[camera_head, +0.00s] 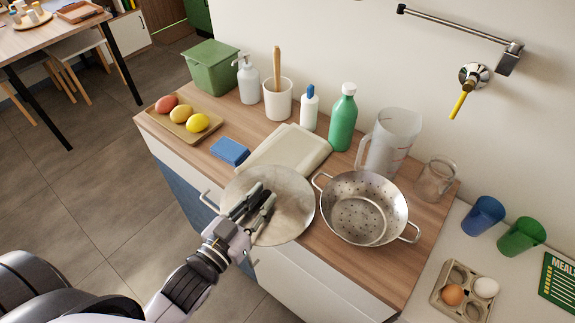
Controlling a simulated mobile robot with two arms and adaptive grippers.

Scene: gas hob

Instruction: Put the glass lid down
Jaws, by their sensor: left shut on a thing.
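The glass lid (290,202) is a round, greyish, slightly see-through disc over the front edge of the wooden counter. My left gripper (258,203) comes in from the lower left and is shut on the glass lid near its middle; its fingers hide the part they grip. The lid looks about level. I cannot tell whether its far edge touches the counter. My right gripper is not in view.
A steel colander (365,208) stands just right of the lid. A folded cloth (283,150) lies behind it and a blue sponge (230,151) to the left. Bottles, a utensil pot (278,100) and a measuring jug (391,140) line the back. A fruit tray (183,126) stands at the left end.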

